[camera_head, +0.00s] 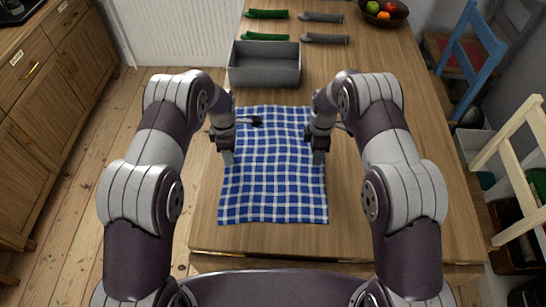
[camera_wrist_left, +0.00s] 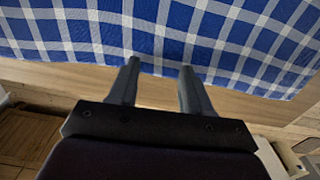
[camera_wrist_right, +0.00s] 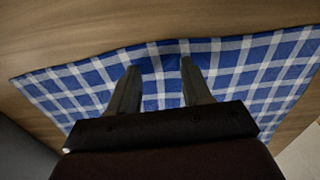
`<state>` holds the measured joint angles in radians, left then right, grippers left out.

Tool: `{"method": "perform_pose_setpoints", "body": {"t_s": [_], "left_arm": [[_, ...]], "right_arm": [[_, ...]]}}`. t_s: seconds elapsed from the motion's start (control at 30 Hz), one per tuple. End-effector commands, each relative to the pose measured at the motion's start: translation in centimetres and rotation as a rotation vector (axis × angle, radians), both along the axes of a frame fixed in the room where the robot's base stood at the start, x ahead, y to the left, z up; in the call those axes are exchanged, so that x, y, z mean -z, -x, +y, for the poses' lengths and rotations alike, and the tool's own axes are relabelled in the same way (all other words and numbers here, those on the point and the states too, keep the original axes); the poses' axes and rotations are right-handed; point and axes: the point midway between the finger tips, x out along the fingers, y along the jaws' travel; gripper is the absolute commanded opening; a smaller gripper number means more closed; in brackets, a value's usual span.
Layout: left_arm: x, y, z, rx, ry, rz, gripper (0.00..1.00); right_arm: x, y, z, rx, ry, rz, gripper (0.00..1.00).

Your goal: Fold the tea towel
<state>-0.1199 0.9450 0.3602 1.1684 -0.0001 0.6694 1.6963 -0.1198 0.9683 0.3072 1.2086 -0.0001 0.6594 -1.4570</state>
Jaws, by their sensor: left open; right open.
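A blue and white checked tea towel (camera_head: 272,185) lies spread out on the wooden table, with slight ripples. My left gripper (camera_head: 228,160) is open at the towel's left edge; in the left wrist view its fingertips (camera_wrist_left: 158,66) point at the cloth. My right gripper (camera_head: 318,160) is open at the towel's right edge; in the right wrist view its fingers (camera_wrist_right: 158,68) are over the cloth (camera_wrist_right: 230,75) near its edge. Neither gripper holds any cloth. I cannot tell whether the fingertips touch it.
A grey open bin (camera_head: 264,70) stands beyond the towel. Green (camera_head: 266,14) and grey (camera_head: 321,17) utensils lie further back, near a fruit bowl (camera_head: 384,12). The table (camera_head: 400,95) is clear to the right.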

Motion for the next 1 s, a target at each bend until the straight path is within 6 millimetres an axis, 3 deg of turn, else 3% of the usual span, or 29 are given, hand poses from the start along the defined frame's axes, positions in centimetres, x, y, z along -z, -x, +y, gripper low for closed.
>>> {"method": "perform_pose_setpoints", "body": {"t_s": [0.4, 0.7, 1.0], "left_arm": [[1.01, 0.01, 0.01, 0.001, 0.000, -0.001, 0.49], [0.79, 0.02, 0.01, 0.001, 0.000, -0.001, 0.02], [0.79, 0.03, 0.01, 0.001, 0.000, -0.001, 0.00]], "right_arm": [[0.98, -0.02, 0.00, 0.001, 0.000, -0.002, 0.49], [0.77, -0.01, 0.00, 0.002, 0.000, -0.001, 0.02], [0.77, 0.00, 0.00, 0.002, 0.000, -0.001, 0.00]]}}
